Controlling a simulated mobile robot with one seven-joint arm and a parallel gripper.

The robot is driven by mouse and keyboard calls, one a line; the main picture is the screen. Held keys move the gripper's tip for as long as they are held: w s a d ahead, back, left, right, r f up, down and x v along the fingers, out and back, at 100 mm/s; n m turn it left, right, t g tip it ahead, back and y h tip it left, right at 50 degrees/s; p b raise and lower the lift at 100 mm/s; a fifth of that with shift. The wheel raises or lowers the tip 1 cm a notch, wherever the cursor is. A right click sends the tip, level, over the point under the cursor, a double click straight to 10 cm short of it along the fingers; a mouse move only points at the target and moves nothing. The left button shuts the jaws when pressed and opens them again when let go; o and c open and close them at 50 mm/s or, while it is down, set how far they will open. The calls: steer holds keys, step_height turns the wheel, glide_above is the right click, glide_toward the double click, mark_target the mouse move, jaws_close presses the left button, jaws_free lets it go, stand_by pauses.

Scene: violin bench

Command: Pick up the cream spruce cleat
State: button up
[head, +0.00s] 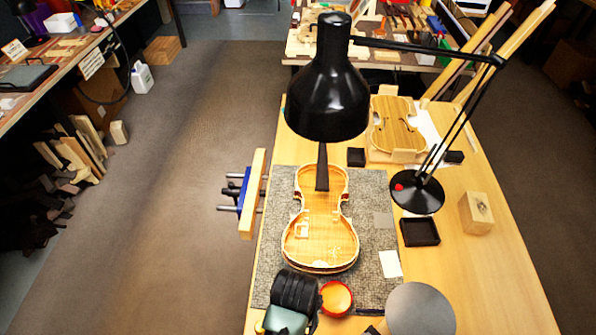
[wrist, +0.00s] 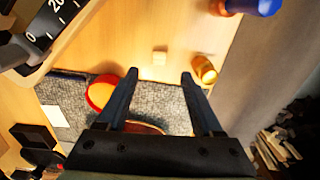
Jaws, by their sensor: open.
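A small cream block, which looks like the spruce cleat (wrist: 159,57), lies on the bare wooden bench top in the wrist view. My gripper (wrist: 159,75) is open, with its two dark fingers on either side of the line to the block and nothing between them. The block appears just beyond the fingertips; the height gap is hard to tell. In the head view my gripper (head: 293,292) is over the near edge of the mat, and I cannot make out the block there.
A brass cylinder (wrist: 204,70) stands close right of the block. A red-orange dish (wrist: 101,91) is to the left, on the mat's edge. A dial scale (wrist: 50,22) is at upper left. The open violin body (head: 320,240) lies on the grey mat (head: 377,190), under a black lamp (head: 330,95).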

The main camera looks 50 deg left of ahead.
steer(key=shift+w+f, duration=0.15)
steer(key=shift+f, duration=3.7)
jaws_close()
